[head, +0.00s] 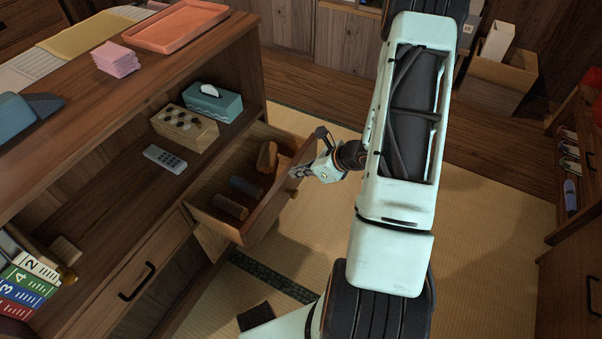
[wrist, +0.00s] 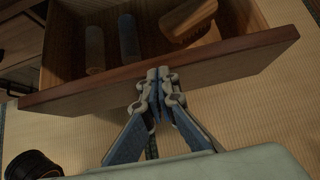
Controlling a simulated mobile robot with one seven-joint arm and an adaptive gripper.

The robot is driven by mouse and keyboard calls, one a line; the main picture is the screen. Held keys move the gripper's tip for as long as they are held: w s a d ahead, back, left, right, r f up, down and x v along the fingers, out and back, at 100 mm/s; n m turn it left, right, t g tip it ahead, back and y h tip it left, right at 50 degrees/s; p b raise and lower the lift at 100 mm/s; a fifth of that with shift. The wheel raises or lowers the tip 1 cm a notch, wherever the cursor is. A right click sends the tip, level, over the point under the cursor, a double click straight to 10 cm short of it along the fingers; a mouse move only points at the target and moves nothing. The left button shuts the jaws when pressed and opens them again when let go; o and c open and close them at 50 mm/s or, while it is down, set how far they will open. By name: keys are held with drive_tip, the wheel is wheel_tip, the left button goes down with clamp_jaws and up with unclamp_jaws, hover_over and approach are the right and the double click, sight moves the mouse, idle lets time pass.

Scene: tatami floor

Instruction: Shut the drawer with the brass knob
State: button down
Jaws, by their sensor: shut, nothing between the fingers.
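An open drawer (head: 216,229) sticks out from the wooden cabinet in the head view. Its front panel also shows in the wrist view (wrist: 235,62), running across the picture. Inside lie a wooden brush (wrist: 188,20) and two dark rolled or bar-like things (wrist: 128,38). My gripper (head: 294,173) is shut and empty, at the outer side of the front panel. In the wrist view its fingertips (wrist: 159,74) overlap the panel's middle; I cannot tell whether they touch.
A lower drawer with a black handle (head: 137,281) is shut at the left. The cabinet's open shelf holds a tissue box (head: 214,103), a wooden box (head: 185,128) and a remote (head: 165,159). Tatami floor (head: 490,235) is clear on the right; a cardboard box (head: 500,82) stands behind.

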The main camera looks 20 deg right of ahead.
drive_tip(key=w+a+b, duration=0.2)
drive_tip(key=w+a, duration=0.8)
drive_tip(key=w, duration=0.3)
drive_tip(key=shift+a+b, duration=0.15)
drive_tip(key=shift+b, duration=0.2)
